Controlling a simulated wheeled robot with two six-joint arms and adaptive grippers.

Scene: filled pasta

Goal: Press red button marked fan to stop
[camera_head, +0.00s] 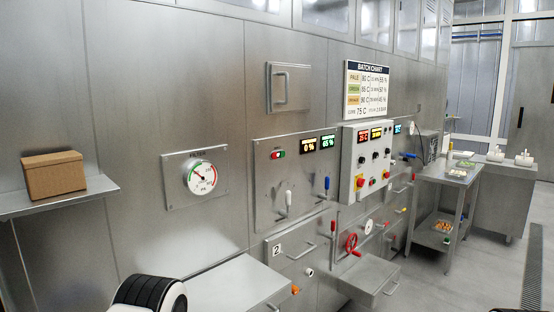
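A grey panel (262,205) on the steel wall carries a small push-button pair with a red button (282,155) and a green light beside it. Its label is too small to read, so I cannot tell if it says fan. To its right, a pale control box (347,170) juts from the wall with several knobs, lit displays and a red button (360,183) on a yellow plate. No gripper can be made out in the view. A black and white part, probably mine, shows at the bottom left.
A cardboard box (54,175) stands on a wall shelf (88,195) at left. A filter gauge (200,177) is mid-wall. Steel ledges (225,287) and an open drawer (370,272) stick out below the panels. A side table (447,174) stands right; the floor at right is free.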

